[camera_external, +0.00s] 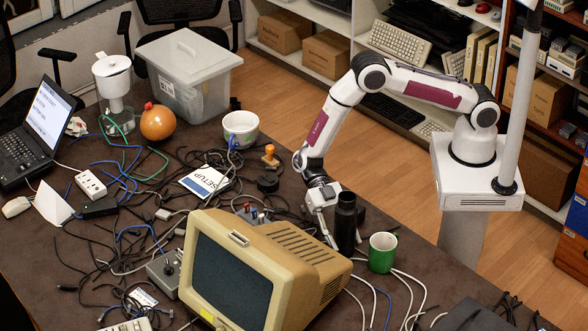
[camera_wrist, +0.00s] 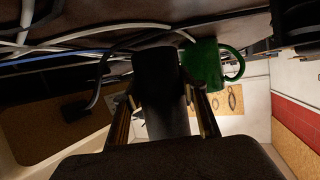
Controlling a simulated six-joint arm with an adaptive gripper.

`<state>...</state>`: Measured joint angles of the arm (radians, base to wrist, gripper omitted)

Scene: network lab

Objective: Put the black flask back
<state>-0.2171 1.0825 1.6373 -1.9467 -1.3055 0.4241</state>
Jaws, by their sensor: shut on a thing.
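The black flask (camera_external: 345,222) is upright at the right side of the table, behind the beige monitor and left of the green mug (camera_external: 382,252). My gripper (camera_external: 330,226) reaches it from the left side and is shut on it. In the wrist view the flask (camera_wrist: 160,90) stands between the two fingers of my gripper (camera_wrist: 165,112), and the green mug (camera_wrist: 203,64) is close beside it. The flask's base is partly hidden by the monitor and cables, so I cannot tell whether it touches the table.
The beige monitor (camera_external: 232,280) stands just in front of the flask. White cables (camera_external: 408,290) run by the mug. Tangled black cables, a white bowl (camera_external: 240,128), a setup booklet (camera_external: 205,181) and an orange joystick (camera_external: 270,155) crowd the table. A clear lidded bin (camera_external: 188,75) stands at the back.

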